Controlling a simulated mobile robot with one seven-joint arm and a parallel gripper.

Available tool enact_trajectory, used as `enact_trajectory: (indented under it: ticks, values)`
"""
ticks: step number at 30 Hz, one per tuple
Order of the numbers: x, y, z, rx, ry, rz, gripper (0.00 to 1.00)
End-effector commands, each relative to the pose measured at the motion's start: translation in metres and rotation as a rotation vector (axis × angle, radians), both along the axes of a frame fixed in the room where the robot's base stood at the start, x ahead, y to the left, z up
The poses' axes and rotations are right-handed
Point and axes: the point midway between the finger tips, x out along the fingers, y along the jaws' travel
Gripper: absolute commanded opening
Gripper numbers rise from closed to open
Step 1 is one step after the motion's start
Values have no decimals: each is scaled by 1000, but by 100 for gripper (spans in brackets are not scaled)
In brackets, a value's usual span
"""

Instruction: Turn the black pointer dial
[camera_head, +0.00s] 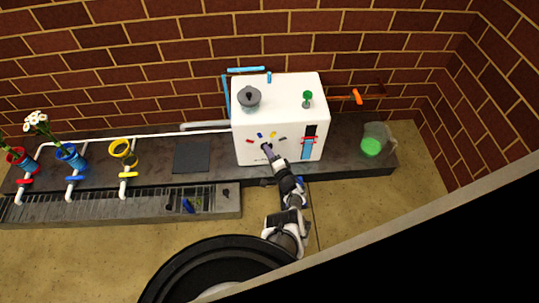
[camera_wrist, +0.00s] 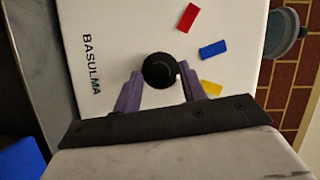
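The black pointer dial (camera_wrist: 160,70) is on the front of a white machine (camera_head: 279,93), near the lettering "BASULMA" (camera_wrist: 92,66). My gripper (camera_wrist: 160,77) reaches this front face with its purple fingers on either side of the dial. The gap between the fingertips is about as wide as the dial. I cannot tell whether they touch it. Red (camera_wrist: 187,17), blue (camera_wrist: 214,49) and yellow (camera_wrist: 211,88) marks lie around the dial. In the head view, my gripper (camera_head: 267,150) hides most of the dial. The pointer's direction is unclear.
A grey-lidded opening (camera_head: 249,98) and a green knob (camera_head: 307,98) are on the machine's top. A pitcher with green contents (camera_head: 371,146) stands right. A brick wall is behind.

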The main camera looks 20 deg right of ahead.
Motion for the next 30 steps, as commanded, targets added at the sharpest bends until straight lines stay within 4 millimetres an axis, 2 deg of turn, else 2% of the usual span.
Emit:
enact_trajectory:
  ticks: [9, 14, 24, 30]
  values:
    - [-2, 0, -1, 1, 2, 0, 46]
    - [-17, -2, 3, 1, 4, -4, 46]
    - [-91, -11, 10, 1, 3, -5, 46]
    - [-124, -14, 10, 2, 3, -3, 46]
